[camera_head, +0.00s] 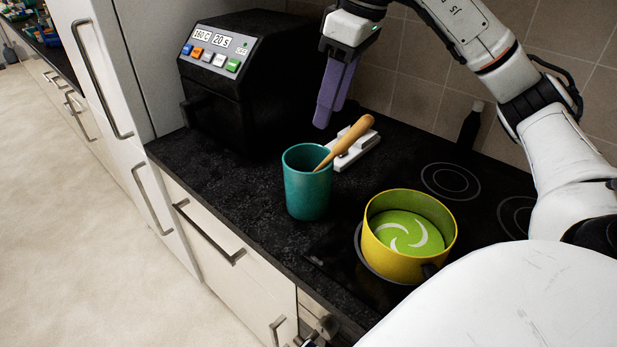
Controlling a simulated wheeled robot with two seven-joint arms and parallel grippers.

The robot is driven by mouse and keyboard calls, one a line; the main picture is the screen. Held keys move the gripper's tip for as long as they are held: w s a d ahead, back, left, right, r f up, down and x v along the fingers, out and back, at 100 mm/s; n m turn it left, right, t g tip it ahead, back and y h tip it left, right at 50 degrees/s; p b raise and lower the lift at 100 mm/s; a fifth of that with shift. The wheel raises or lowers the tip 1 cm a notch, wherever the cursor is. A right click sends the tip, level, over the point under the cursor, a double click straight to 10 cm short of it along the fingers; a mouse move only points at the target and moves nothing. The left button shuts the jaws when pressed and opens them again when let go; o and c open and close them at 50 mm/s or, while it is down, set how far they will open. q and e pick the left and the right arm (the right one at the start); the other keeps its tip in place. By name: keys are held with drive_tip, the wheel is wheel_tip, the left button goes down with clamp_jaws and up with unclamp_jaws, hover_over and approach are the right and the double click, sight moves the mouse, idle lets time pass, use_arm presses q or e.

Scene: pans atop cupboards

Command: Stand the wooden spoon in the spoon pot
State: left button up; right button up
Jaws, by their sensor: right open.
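The wooden spoon (349,137) leans tilted in the teal spoon pot (308,191), its thick handle end sticking out over the rim to the upper right. Its lower end is hidden inside the pot. The pot stands upright on the black counter. My right gripper (322,123) hangs above and behind the pot, with its purple fingers pointing down. It is open and empty, apart from the spoon and just to the left of its upper end. My left gripper is not in view.
A yellow pot (393,254) with green contents stands on the hob, right of the spoon pot. A white object (357,156) lies behind the spoon. A black appliance (215,95) stands at the back left, a dark bottle (470,127) near the tiled wall. Counter left of the spoon pot is clear.

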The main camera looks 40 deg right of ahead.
drive_tip(key=v, duration=0.7)
drive_tip(key=shift+r, duration=0.15)
idle(0.5)
drive_tip(key=shift+s, duration=0.1)
